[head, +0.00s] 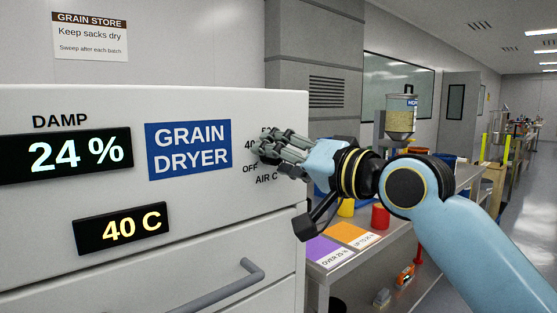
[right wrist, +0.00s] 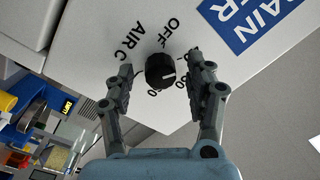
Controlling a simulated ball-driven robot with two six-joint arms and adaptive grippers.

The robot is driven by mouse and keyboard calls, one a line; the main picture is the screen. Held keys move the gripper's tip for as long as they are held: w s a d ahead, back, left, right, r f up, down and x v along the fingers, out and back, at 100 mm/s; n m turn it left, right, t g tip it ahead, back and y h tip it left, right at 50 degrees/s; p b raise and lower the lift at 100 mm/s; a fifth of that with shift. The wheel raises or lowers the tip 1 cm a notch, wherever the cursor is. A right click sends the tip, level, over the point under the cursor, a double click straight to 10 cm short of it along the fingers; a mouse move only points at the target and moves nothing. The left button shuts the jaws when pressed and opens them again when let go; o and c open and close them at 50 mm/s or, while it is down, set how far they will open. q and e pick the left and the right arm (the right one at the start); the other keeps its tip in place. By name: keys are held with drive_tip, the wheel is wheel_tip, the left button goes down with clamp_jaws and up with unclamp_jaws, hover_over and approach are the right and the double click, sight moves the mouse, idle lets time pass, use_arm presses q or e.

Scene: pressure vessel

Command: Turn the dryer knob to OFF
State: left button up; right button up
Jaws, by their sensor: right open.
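The black round dryer knob (right wrist: 160,70) shows on the white panel in the right wrist view. Its white pointer mark is on the right side of the knob and does not point at the OFF label (right wrist: 167,34). My right gripper (right wrist: 161,75) is open, with one finger on each side of the knob; I cannot tell if they touch it. In the head view my right gripper (head: 265,150) is at the panel and hides the knob. The dryer (head: 220,220) has a lit display (head: 121,228) reading 40 C. My left gripper is out of view.
The damp display (head: 66,154) reads 24 %. A grey handle bar (head: 215,290) sticks out below on the dryer front. To the right stands a bench with orange (head: 350,234) and purple cards, a red pot (head: 380,216) and a clear hopper (head: 400,115).

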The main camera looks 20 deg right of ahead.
drive_tip(key=shift+w+a, duration=0.1)
drive_tip(key=shift+w, duration=0.1)
drive_tip(key=shift+c, duration=0.2)
clamp_jaws()
